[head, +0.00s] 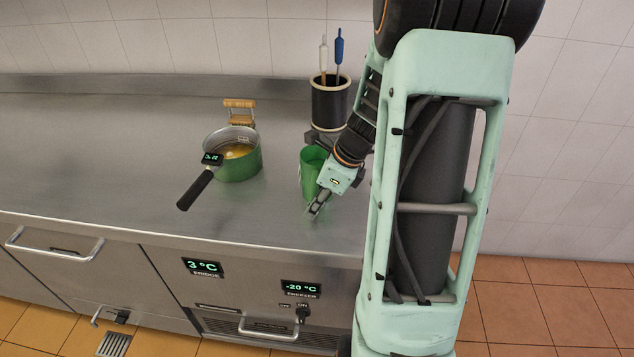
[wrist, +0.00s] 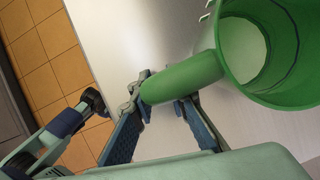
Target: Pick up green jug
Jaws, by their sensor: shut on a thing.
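The green jug (head: 309,168) stands on the steel counter near its front edge in the head view, partly hidden by my gripper. In the wrist view, the jug's open round body (wrist: 262,45) is at the upper right and looks empty. Its thick green handle (wrist: 183,80) extends left from the body. My gripper (wrist: 160,93) is shut on this handle, with the blue-padded fingers on either side of it. In the head view my gripper (head: 316,207) reaches down in front of the jug.
A green pot (head: 240,168) with a black handle and yellowish contents stands left of the jug. A dark container (head: 330,103) with a white and a blue utensil stands behind the jug. The counter (head: 90,150) at left is clear.

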